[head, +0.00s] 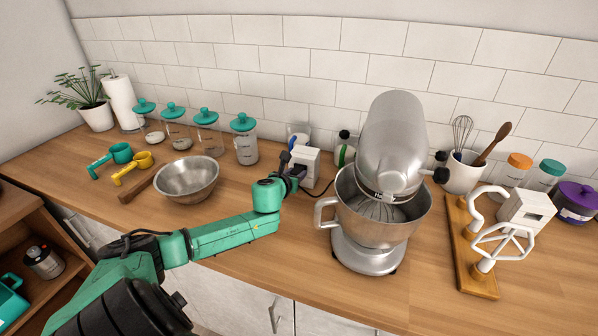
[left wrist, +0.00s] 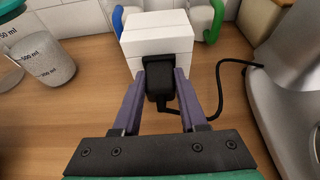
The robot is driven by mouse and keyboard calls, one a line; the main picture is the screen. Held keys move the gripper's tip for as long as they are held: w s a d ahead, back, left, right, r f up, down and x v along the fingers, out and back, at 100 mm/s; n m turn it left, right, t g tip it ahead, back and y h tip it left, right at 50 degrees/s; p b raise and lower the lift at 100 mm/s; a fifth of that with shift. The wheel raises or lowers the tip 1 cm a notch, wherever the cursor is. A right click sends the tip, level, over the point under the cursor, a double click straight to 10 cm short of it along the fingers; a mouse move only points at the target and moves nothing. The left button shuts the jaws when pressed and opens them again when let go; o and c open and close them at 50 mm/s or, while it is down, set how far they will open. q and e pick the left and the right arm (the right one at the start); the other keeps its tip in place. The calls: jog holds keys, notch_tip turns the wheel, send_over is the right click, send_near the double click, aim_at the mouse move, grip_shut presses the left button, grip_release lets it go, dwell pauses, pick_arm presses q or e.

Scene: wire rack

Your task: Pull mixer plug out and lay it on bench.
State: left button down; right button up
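The mixer plug (left wrist: 159,82) is black and sits against the near face of a white socket box (left wrist: 157,42). The box also shows in the head view (head: 306,163), beyond my left gripper (head: 294,173). In the left wrist view, the two purple fingers of my left gripper (left wrist: 159,84) lie one on each side of the plug and appear to press on it. The plug's black cord (left wrist: 218,85) curves right toward the silver stand mixer (head: 388,150). The plug's join with the socket is partly hidden. My right gripper is out of view.
The wooden bench (head: 262,245) is bare in front of the box. A metal bowl (head: 187,180) stands left of my arm. Blue (left wrist: 118,20) and green (left wrist: 214,22) handled things stand close behind the box. A wooden whisk stand (head: 470,250) is right of the mixer.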

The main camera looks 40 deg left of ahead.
pick_arm(q)
jog(key=shift+s+d+f, duration=0.15)
jog(key=shift+s, duration=0.05)
dwell(0.3)
jog(key=shift+s, duration=0.1)
jog(key=shift+s+d+p, duration=0.1)
jog(key=shift+s+p, duration=0.25)
jog(key=shift+s+d+r, duration=0.1)
jog(key=shift+s+r, duration=0.1)
jog(key=shift+s, duration=0.1)
dwell(0.3)
jog(key=shift+s+d+p, duration=0.25)
jog(key=shift+s+p, duration=0.15)
jog(key=shift+s, duration=0.3)
jog(key=shift+s+d+p, duration=0.25)
jog(key=shift+s+p, duration=0.15)
jog(key=shift+s, duration=0.3)
